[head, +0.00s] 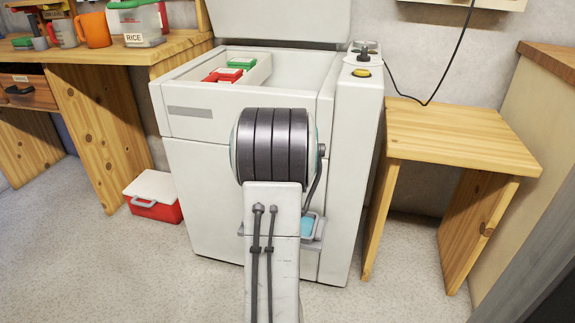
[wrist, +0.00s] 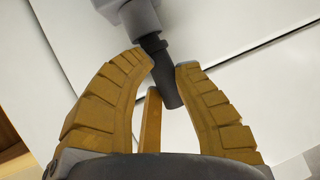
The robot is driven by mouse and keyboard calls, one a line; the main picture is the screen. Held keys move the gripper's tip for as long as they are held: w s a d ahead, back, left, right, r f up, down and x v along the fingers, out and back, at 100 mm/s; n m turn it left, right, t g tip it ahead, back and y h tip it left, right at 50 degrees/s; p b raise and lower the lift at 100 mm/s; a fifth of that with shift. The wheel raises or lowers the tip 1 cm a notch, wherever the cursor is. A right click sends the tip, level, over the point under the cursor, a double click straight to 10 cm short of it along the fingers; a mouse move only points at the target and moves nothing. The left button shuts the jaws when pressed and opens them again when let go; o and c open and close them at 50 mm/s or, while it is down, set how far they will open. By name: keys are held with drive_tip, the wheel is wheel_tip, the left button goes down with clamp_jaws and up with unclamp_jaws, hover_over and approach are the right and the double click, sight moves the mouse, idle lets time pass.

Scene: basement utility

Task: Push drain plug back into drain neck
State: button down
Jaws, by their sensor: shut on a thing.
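In the wrist view the drain plug (wrist: 165,78) is a dark, narrow cylinder between my gripper's fingertips. The grey drain neck (wrist: 140,18) is at the top of the wrist view, on a white panel. The plug's upper end lies against or inside the neck's mouth; I cannot tell how deep. In the head view my arm hides my gripper, the plug and the neck.
A white chest freezer (head: 210,220) stands ahead with its lid raised. A grey bracket with a blue tray (head: 311,226) is low on its front. A wooden side table (head: 455,135) stands right; a red cooler (head: 155,208) sits on the floor at left. Front floor is mostly clear.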

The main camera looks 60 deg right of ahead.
drive_tip(key=shift+f, duration=0.55)
drive_tip(key=c, duration=1)
unclamp_jaws()
drive_tip(key=shift+r, duration=0.1)
drive_tip(key=v, duration=1.2)
